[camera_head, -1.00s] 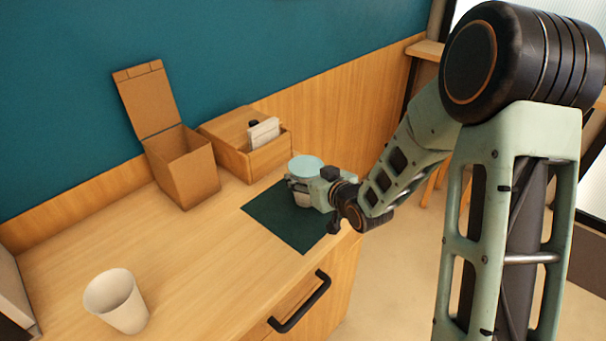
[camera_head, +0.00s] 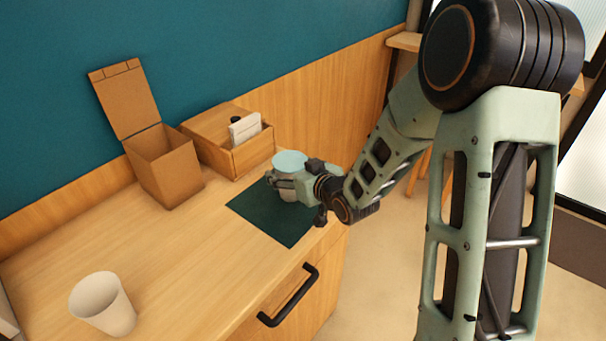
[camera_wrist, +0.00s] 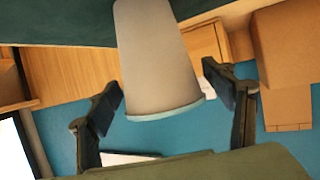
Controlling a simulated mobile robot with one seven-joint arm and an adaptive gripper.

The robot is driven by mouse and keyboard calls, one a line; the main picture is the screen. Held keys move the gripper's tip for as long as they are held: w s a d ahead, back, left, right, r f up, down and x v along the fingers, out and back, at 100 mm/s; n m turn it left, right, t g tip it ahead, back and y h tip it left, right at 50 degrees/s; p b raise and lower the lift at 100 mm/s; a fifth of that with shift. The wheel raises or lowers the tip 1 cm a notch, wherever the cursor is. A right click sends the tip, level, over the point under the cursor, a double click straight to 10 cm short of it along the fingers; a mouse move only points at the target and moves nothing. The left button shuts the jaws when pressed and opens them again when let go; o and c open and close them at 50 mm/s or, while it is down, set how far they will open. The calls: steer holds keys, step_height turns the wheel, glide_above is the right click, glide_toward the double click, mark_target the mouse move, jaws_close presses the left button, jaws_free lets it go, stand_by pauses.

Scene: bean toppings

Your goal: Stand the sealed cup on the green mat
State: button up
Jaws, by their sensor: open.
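The sealed cup (camera_head: 290,160) has a pale body and a light blue lid. It stands upright on the dark green mat (camera_head: 262,217), near the mat's far right part. My gripper (camera_head: 284,183) is level with the cup's upper body, just below the lid. In the wrist view, which shows the scene upside down, the cup (camera_wrist: 158,55) rests with its base at the mat (camera_wrist: 60,22). The fingers of my gripper (camera_wrist: 164,88) are spread to either side of the cup, with gaps visible. Part of the cup is hidden by the gripper in the head view.
An open cardboard box (camera_head: 168,172) and a wooden box (camera_head: 248,157) holding white cards stand behind the mat. An empty white cup (camera_head: 103,305) stands at the front left. The counter between it and the mat is clear. A black drawer handle (camera_head: 290,297) is below the counter edge.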

steer(key=b+v, duration=0.3)
steer(key=v, duration=0.6)
steer(key=b+v, duration=0.2)
steer(key=b, duration=0.2)
steer(key=shift+s+d, duration=0.1)
steer(key=shift+s, duration=0.1)
steer(key=shift+b, duration=0.3)
